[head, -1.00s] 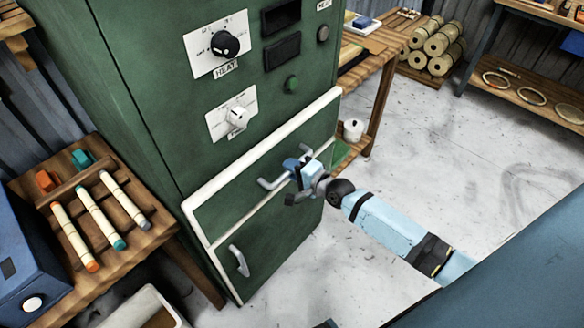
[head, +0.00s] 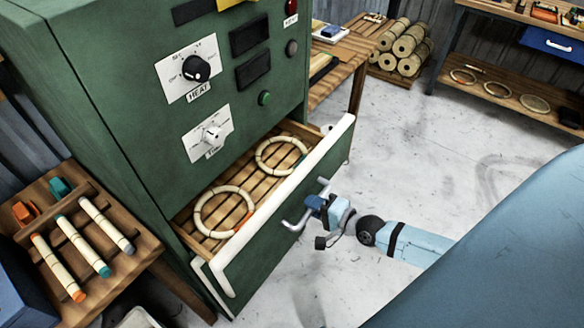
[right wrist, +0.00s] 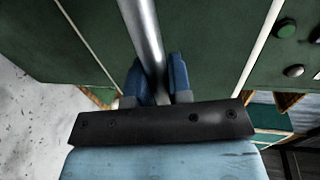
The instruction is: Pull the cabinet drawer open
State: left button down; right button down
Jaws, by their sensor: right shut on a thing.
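The green cabinet (head: 120,120) stands at the left of the head view. Its drawer (head: 285,232) is pulled part way out, with a white rim and a slatted wooden floor. Two rattan rings (head: 224,209) lie inside, one near and one far. The drawer's metal bar handle (head: 296,222) is on its front. My right gripper (head: 316,206) is shut on this handle. In the right wrist view the blue fingers (right wrist: 158,82) sit on both sides of the metal bar (right wrist: 142,35). My left gripper is not in view.
A wooden rack (head: 140,246) with several tipped rattan sticks stands at the left, beside the cabinet. A shelf with rings (head: 535,104) and stacked rolls (head: 403,46) are at the back. The grey floor to the right of the drawer is clear.

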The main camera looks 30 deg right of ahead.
jog(key=f+v, duration=0.2)
jog(key=v, duration=0.7)
jog(key=shift+s+p, duration=0.2)
jog(key=shift+p, duration=0.25)
jog(key=c, duration=1.1)
grip_release()
jog(key=shift+o, duration=0.2)
jog(key=v, duration=1.4)
